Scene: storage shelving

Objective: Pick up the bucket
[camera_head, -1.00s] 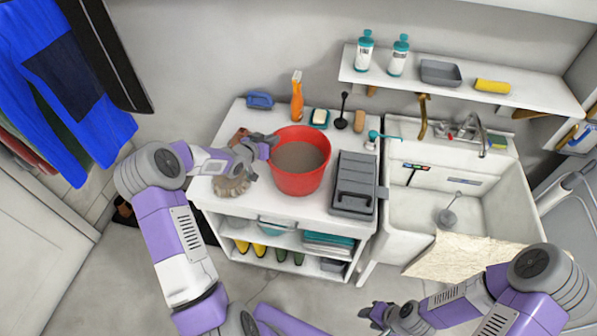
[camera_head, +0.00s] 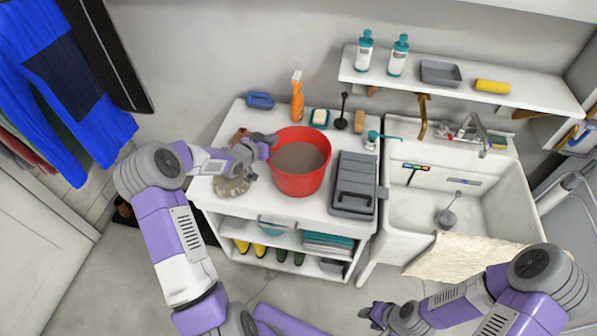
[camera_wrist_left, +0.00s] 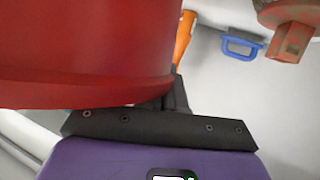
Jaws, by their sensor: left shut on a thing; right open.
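A red bucket (camera_head: 297,182) with a greyish-brown inside stands upright on the white cabinet top in the head view. My left gripper (camera_head: 270,141) is at the bucket's left rim, shut on it. In the left wrist view the red bucket (camera_wrist_left: 85,50) fills the upper left, close against the dark gripper (camera_wrist_left: 175,95); the fingertips are mostly hidden there. My right gripper (camera_head: 378,314) is low in the head view, open and empty, away from the cabinet and in front of the sink.
A grey case (camera_head: 354,185) stands just right of the bucket on the cabinet top (camera_head: 235,120). A brush (camera_head: 232,186) lies under my left wrist. A white sink (camera_head: 420,205) is to the right.

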